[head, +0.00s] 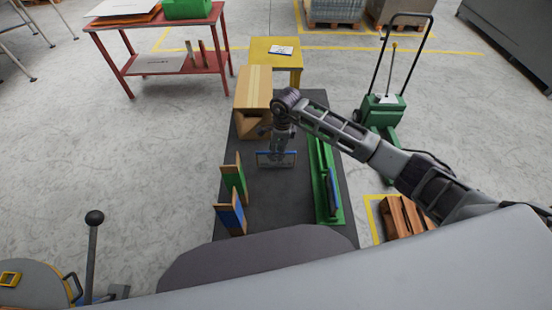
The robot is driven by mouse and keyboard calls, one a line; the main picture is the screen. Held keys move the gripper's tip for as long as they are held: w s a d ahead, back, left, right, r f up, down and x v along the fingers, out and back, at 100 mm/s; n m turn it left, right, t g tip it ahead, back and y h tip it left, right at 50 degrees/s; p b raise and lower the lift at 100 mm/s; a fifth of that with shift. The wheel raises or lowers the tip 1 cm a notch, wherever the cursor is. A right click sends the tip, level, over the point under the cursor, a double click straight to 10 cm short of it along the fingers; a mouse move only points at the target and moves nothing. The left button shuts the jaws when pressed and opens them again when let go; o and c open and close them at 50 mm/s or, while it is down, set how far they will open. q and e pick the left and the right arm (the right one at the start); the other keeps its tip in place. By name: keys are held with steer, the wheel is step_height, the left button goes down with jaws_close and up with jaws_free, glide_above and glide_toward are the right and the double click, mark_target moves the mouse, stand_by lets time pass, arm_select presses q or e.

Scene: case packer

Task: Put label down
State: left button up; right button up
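My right gripper (277,150) points down over the dark table (270,204), near its middle. At its fingertips is a thin, flat, pale rectangle with a blue edge, which looks like the label (291,159). The gripper appears shut on it, though the fingers are small and partly hidden. I cannot tell whether the label touches the table top. Another white sheet with dark print (281,50) lies on the yellow stand (262,60) beyond the table. My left gripper is not in view.
A cardboard box (254,88) stands at the table's far left. Green and blue panels in wooden holders (234,180) stand at its left edge. A green rail (322,190) runs along the right side. A green hand truck (381,110) stands beyond my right arm.

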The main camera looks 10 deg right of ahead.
steer(key=shift+a+f, duration=0.1)
steer(key=shift+f, duration=0.7)
jaws_close()
